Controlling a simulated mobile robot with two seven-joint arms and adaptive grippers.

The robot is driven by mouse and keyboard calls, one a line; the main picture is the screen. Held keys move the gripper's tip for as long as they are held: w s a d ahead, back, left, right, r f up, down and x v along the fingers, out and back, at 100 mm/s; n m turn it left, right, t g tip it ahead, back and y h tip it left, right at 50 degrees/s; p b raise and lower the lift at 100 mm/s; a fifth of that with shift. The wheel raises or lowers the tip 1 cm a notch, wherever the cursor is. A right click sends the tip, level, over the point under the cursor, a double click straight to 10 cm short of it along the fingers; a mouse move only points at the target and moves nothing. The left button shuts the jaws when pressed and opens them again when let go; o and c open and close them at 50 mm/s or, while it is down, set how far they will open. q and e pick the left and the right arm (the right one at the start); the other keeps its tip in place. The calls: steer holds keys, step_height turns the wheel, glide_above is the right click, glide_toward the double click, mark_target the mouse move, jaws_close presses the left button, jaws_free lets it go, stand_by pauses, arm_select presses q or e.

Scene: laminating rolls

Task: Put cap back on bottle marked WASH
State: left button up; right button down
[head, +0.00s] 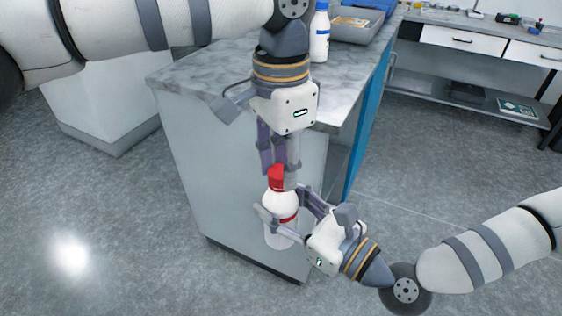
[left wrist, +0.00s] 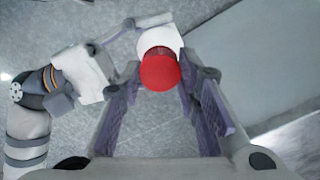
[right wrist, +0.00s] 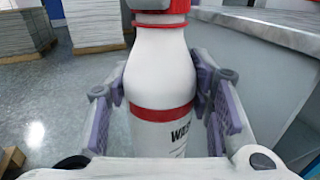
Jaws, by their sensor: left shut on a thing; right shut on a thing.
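The white bottle (head: 281,206) with red bands is held upright in front of the bench's end. Part of its label, "WAS", shows in the right wrist view (right wrist: 158,75). My right gripper (head: 279,222) is shut around the bottle's body. The red cap (head: 276,178) is at the bottle's mouth, and it also shows in the left wrist view (left wrist: 160,70). My left gripper (head: 279,170) points down from above and is shut on the cap. The cap looks in line with the neck and touching it; whether it is fully seated I cannot tell.
The marble-topped bench (head: 205,70) stands just behind the grippers. On it are another white bottle with a blue cap (head: 320,35) and a grey tray (head: 372,30). A shelved counter (head: 480,90) is at the back right. The floor at left and right is clear.

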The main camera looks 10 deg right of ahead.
arm_select(q)
steer(key=o, duration=0.7)
steer(key=shift+o, duration=0.2)
steer(key=shift+r, duration=2.3)
steer(key=shift+c, duration=0.5)
